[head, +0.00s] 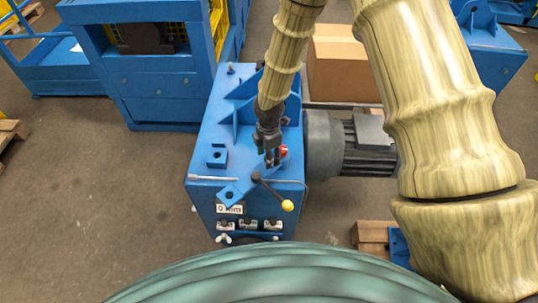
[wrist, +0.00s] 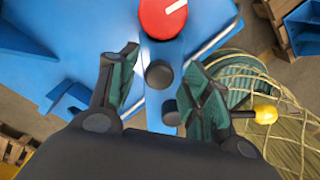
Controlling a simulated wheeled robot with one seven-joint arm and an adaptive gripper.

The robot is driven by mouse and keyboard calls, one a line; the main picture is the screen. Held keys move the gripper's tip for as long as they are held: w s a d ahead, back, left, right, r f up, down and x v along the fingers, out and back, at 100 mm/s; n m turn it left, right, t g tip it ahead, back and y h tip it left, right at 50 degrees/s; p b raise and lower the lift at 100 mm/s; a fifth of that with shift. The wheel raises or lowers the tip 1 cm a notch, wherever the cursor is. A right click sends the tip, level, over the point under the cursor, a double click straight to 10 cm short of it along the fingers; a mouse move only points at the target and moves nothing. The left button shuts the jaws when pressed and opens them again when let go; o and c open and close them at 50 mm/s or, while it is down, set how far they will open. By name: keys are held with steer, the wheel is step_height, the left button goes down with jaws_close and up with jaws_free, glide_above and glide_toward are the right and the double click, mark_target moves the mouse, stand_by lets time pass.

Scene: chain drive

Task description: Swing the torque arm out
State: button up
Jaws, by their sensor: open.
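In the head view my gripper (head: 272,161) points down over the top of the blue machine housing (head: 225,120). The wrist view shows its two fingers (wrist: 163,62) apart, with a narrow blue bar (wrist: 158,108) running between and below them. A dark round peg (wrist: 159,74) on this bar shows between the fingers, and a second dark peg (wrist: 171,113) sits beside the right finger. A red knob with a white mark (wrist: 163,17) lies just beyond the fingertips; it also shows in the head view (head: 284,150). I cannot tell for certain whether this bar is the torque arm.
A black lever with a yellow knob (head: 288,206) and a thin grey rod (head: 212,178) lie near the housing's front edge. A dark motor (head: 368,146) is at the right. A cardboard box (head: 342,64) stands behind. Open floor (head: 90,200) is at the left.

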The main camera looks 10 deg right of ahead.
step_height(320, 180, up, 12)
stand_by(0.6)
steer(key=shift+f, duration=0.15)
